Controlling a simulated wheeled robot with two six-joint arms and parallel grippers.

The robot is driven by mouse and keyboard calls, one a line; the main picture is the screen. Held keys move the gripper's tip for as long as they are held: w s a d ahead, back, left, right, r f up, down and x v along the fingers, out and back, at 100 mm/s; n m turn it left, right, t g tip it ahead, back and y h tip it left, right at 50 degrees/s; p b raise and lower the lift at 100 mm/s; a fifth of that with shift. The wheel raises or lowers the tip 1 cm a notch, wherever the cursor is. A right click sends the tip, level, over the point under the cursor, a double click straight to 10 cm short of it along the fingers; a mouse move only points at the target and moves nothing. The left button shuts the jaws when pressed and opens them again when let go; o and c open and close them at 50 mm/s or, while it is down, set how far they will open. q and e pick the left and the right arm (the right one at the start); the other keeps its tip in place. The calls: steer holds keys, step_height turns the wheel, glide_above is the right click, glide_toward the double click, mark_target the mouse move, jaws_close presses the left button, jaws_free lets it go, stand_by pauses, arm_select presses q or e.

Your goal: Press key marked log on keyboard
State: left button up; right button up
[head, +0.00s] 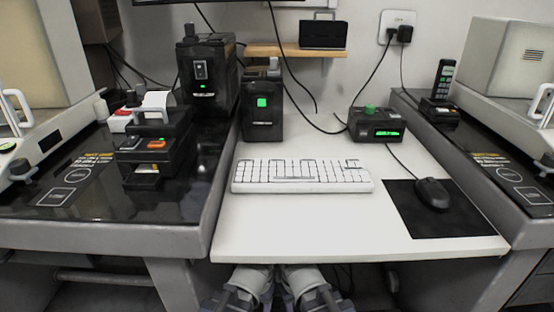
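A white keyboard (301,177) with dark-outlined keys lies flat on the white desk (290,228). The key labels are too small to read, so I cannot tell which key is marked log. Parts of my two arms show below the desk's front edge at the bottom of the head view. Neither gripper's fingers can be made out there, and nothing of mine touches the keyboard.
A black mouse (433,193) rests on a dark mat (404,211) right of the keyboard. A box with a green display (377,128) and a black unit (262,114) stand behind it. A label printer (152,143) is on the left table. Desk before the keyboard is clear.

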arm_select(q)
jaws_close()
stand_by(0.3)
stand_by(1.2)
